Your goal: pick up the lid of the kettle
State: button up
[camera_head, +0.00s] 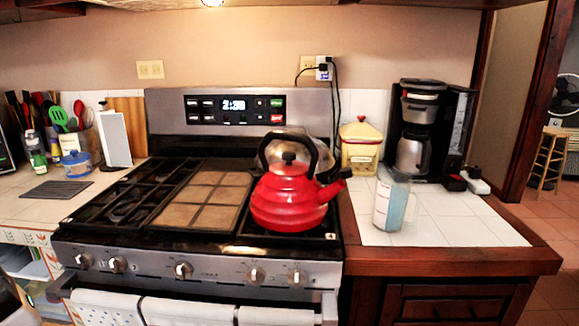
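A red kettle (290,202) stands upright on the right side of the stove top in the head view. Its black handle arches over the top, and its spout points right. The kettle's lid (289,158) sits on top under the handle, with a dark knob; its outline is partly hidden by the handle. A clear, rounded shape shows behind the handle; I cannot tell what it is.
The stove (200,255) has black grates and a tan griddle plate (203,200) left of the kettle. On the right counter are a clear pitcher (390,205), a yellow canister (360,146) and a coffee maker (420,125). Utensils and jars crowd the left counter. White tiles (465,225) on the right are clear.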

aim_at(288, 168)
jog(key=i+j+z, duration=0.1)
jog(key=z, duration=0.25)
jog(key=i+j+z, duration=0.2)
jog(key=z, duration=0.15)
jog(key=i+j+z, duration=0.35)
jog(key=k+l, duration=0.1)
